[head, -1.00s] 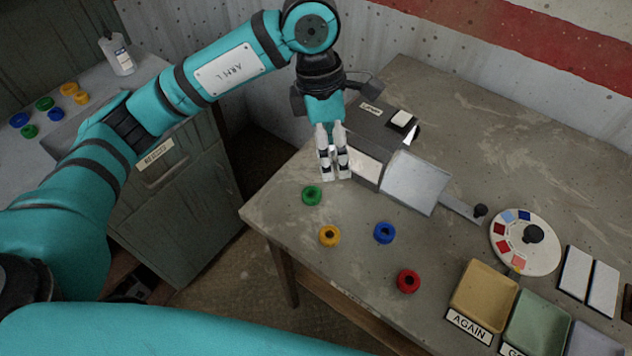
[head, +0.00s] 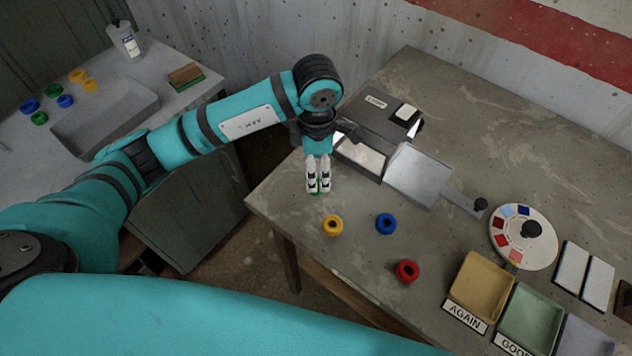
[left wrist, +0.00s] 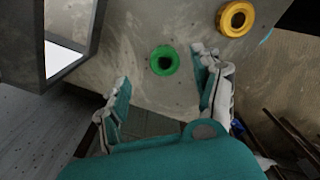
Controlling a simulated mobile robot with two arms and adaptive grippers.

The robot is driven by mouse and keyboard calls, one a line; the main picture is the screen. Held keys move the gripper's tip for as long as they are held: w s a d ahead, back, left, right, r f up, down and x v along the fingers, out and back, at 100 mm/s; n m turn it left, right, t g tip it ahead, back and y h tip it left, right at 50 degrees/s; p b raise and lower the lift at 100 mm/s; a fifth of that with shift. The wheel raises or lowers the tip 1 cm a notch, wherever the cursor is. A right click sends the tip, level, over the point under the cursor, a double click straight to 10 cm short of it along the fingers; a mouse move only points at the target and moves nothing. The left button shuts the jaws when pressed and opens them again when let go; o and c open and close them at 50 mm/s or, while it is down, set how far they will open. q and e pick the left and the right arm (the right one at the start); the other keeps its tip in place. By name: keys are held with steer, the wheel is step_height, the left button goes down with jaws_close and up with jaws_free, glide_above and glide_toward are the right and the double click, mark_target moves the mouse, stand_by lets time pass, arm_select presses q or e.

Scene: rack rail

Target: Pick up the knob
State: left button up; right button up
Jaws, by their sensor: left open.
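A green ring-shaped knob (left wrist: 164,60) with a dark centre lies on the worn table. In the head view it is mostly hidden under the fingers of my left gripper (head: 318,189). In the left wrist view it lies ahead of and between the two spread fingertips, and neither finger visibly touches it. My left gripper is open and empty, pointing down. A yellow ring (head: 333,225), a blue ring (head: 386,223) and a red ring (head: 406,271) of like shape lie nearby. The yellow one also shows in the left wrist view (left wrist: 236,18). My right gripper is out of view.
A dark box (head: 377,119) with a grey tray (head: 418,174) stands just right of the gripper. A round colour dial (head: 510,253) with a black knob (head: 531,229) and label trays lie farther right. The table's left edge is close. A side counter holds several rings.

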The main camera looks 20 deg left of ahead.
arm_select(q)
steer(key=f, duration=0.1)
steer(key=f+p, duration=0.1)
steer(key=f, duration=0.1)
steer(key=shift+s+f+p, duration=0.3)
steer(key=shift+s, duration=0.05)
steer(key=shift+f, duration=0.7)
steer(key=shift+w, duration=0.1)
steer(key=c, duration=1.3)
